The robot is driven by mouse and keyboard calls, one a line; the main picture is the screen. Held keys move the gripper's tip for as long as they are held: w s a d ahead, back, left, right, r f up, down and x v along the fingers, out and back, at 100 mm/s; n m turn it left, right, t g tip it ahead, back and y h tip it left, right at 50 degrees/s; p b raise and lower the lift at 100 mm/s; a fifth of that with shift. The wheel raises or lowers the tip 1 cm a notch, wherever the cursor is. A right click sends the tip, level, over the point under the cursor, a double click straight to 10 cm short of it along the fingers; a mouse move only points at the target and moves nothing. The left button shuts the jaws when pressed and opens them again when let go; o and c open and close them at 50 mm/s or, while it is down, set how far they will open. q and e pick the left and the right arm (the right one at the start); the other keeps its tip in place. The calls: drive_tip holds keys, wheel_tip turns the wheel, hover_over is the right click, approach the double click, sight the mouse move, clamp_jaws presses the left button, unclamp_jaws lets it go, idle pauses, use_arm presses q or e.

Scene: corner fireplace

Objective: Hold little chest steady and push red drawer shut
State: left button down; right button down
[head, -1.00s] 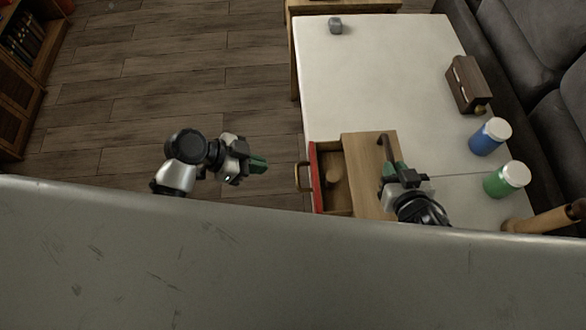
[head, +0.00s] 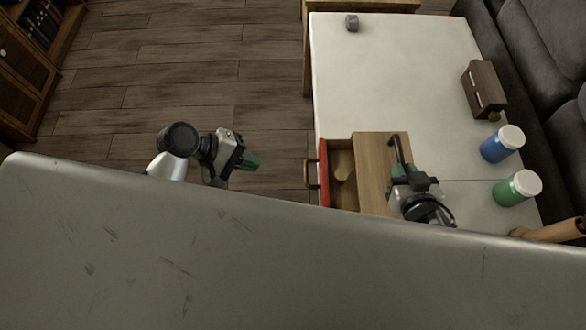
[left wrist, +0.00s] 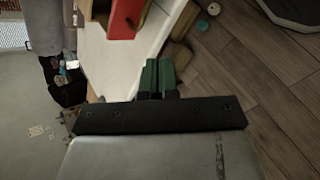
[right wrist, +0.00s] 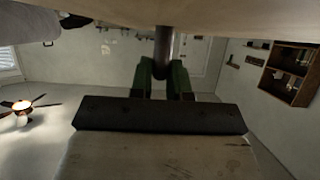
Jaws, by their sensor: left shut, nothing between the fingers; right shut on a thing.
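The little wooden chest (head: 376,172) stands on the white table with its red drawer (head: 324,173) pulled out to the left. A small round wooden thing lies inside the open drawer, and a handle (head: 310,173) sits on its front. My right gripper (head: 404,172) is shut on the dark bar handle (head: 396,148) on top of the chest; the right wrist view shows the fingers around the bar (right wrist: 164,50). My left gripper (head: 252,161) is shut and empty, left of the drawer handle with a gap between. In the left wrist view the red drawer front (left wrist: 125,18) shows beyond the fingers.
A blue jar (head: 500,144), a green jar (head: 517,188) and a dark wooden box (head: 484,90) stand along the table's right side. A grey cube (head: 352,23) is at the far end. The table middle is clear.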

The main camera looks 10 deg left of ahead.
use_arm(q)
drive_tip(key=w+d+f+n, duration=0.1)
drive_tip(key=d+f+n, duration=0.4)
drive_tip(key=d+n, duration=0.4)
drive_tip(key=n, duration=0.2)
drive_tip(key=shift+w+d+f+n, duration=0.25)
drive_tip(key=shift+w+f+n, duration=0.1)
drive_tip(key=shift+n, duration=0.05)
idle(0.5)
